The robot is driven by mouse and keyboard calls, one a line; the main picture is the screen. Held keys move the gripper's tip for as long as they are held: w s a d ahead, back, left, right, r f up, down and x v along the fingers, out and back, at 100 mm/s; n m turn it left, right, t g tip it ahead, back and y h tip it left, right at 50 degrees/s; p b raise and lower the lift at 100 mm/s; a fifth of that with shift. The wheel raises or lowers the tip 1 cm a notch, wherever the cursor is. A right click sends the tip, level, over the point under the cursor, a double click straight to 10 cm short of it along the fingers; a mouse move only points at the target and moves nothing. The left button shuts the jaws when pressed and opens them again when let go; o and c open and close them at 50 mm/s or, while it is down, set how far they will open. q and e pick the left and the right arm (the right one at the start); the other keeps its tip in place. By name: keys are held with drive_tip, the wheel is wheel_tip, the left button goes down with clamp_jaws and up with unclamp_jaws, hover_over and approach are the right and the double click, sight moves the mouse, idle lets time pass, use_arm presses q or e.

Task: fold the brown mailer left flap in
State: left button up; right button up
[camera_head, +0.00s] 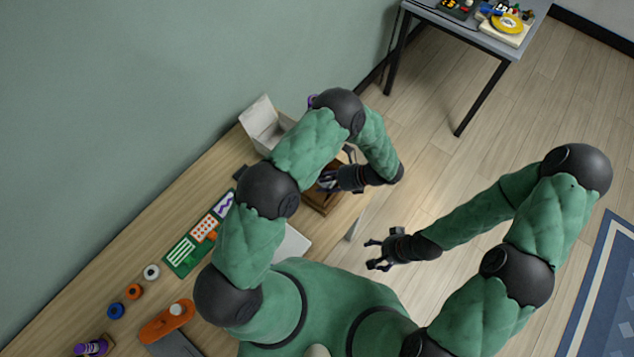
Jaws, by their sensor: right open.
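The brown mailer (318,204) sits on the wooden table near its right end, mostly hidden behind my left arm and gripper. Its left flap cannot be made out. My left gripper (329,182) is over the mailer, with its fingers at the mailer's upper part. Whether they touch it, or are open or shut, cannot be told. My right gripper (374,255) is open and empty, out over the floor beyond the table's right edge, apart from the mailer.
An open white box (262,124) stands at the back by the wall. Green and orange panels (190,253), tape rolls (133,291), an orange tool (166,322) and a purple bottle (91,347) lie to the left. A grey side table (465,33) stands at the upper right.

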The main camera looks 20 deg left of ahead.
use_arm(q)
drive_tip(key=v, duration=0.9)
drive_tip(key=shift+d, duration=0.15)
